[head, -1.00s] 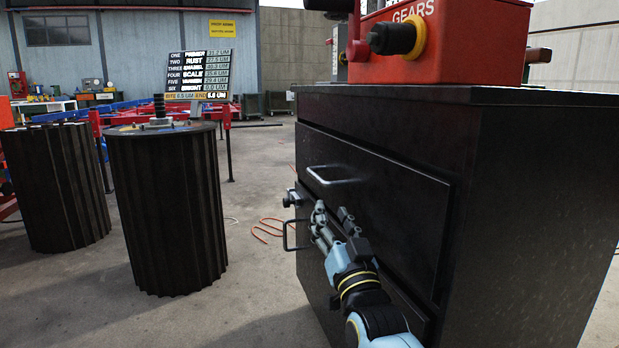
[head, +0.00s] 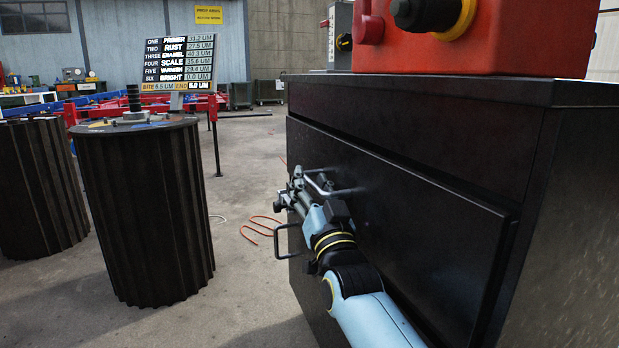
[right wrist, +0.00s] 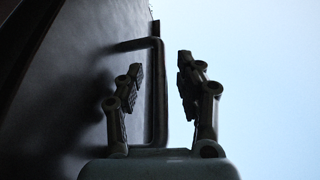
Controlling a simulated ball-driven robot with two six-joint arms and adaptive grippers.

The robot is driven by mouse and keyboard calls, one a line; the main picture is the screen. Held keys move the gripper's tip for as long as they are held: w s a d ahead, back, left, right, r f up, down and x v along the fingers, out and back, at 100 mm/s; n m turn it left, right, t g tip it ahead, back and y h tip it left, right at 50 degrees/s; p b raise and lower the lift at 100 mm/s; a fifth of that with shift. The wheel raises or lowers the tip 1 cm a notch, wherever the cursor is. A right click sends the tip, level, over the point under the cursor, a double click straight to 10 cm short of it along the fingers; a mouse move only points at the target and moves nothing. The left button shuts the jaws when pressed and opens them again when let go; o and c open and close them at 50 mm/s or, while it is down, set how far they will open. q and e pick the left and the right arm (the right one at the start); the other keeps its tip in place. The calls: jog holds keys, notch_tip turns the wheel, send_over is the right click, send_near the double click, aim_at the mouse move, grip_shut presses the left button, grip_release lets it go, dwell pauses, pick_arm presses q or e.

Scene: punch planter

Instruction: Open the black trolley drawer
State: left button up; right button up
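The black trolley (head: 390,185) stands at the right of the head view, its drawer front facing left. The upper drawer handle (head: 322,186) is a metal bar beside my right gripper (head: 289,194), which partly covers it. A lower handle (head: 282,241) shows below. In the right wrist view, the handle (right wrist: 155,95) stands out from the dark drawer front (right wrist: 65,85). It appears between the two spread fingers of my right gripper (right wrist: 160,75), with gaps on both sides. Contact is not visible. The drawer looks closed. My left gripper is not in view.
A red box (head: 480,40) with knobs sits on the trolley top. Dark ribbed drums, one (head: 145,215) nearer the trolley, stand at the left. A sign board (head: 180,62) is behind. Floor between drum and trolley is open, with an orange cable (head: 258,228).

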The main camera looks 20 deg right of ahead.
jog(key=shift+w, duration=0.1)
grip_shut()
dwell(0.5)
